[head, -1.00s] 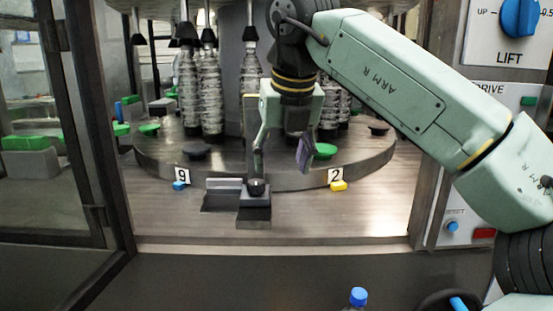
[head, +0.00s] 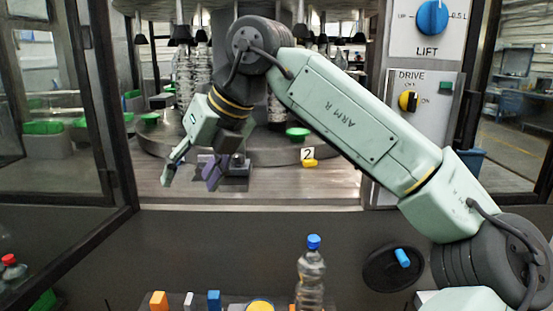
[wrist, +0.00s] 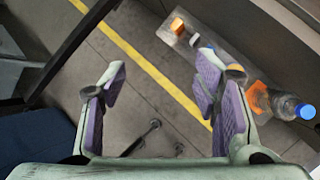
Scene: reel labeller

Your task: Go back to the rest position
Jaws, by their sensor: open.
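My gripper (head: 190,175) hangs in the opening of the labeller in the head view, in front of the round carousel table (head: 270,150). Its two purple-padded fingers are apart with nothing between them. In the wrist view my gripper (wrist: 165,90) is open above the floor, with a yellow line showing between the fingers. My arm reaches in from the right and hides part of the carousel and the small dark fixture (head: 236,182) on the machine deck.
A clear bottle with a blue cap (head: 311,275) stands in front, beside a tray with small coloured pieces (head: 158,300); the bottle also shows in the wrist view (wrist: 280,104). The open glass door (head: 60,110) is at left. Control panels (head: 425,110) are at right.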

